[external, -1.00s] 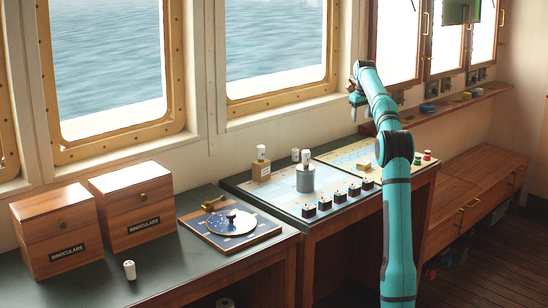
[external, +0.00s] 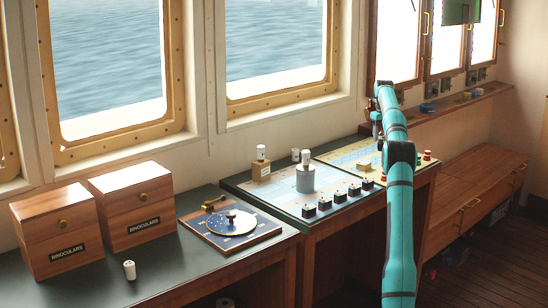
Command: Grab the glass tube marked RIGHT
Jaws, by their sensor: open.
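No glass tube marked RIGHT can be made out by its label. Small white-topped cylinders are in view, their markings too small to read. One stands on a wooden block (external: 261,170), its white top (external: 261,151) showing. Another white-topped piece (external: 305,157) stands on a grey cylinder (external: 305,180) on the chart desk. A third white cylinder (external: 129,270) stands on the dark left desk. My gripper (external: 376,130) points down above the back of the right chart panel, to the right of these pieces. It is open and small in view; I see nothing in it.
A row of black-topped blocks (external: 340,195) lines the front of the chart desk. Two wooden binocular boxes (external: 56,235) and a round dial board (external: 230,223) stand on the left. A shelf (external: 455,108) with small items runs along the right wall.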

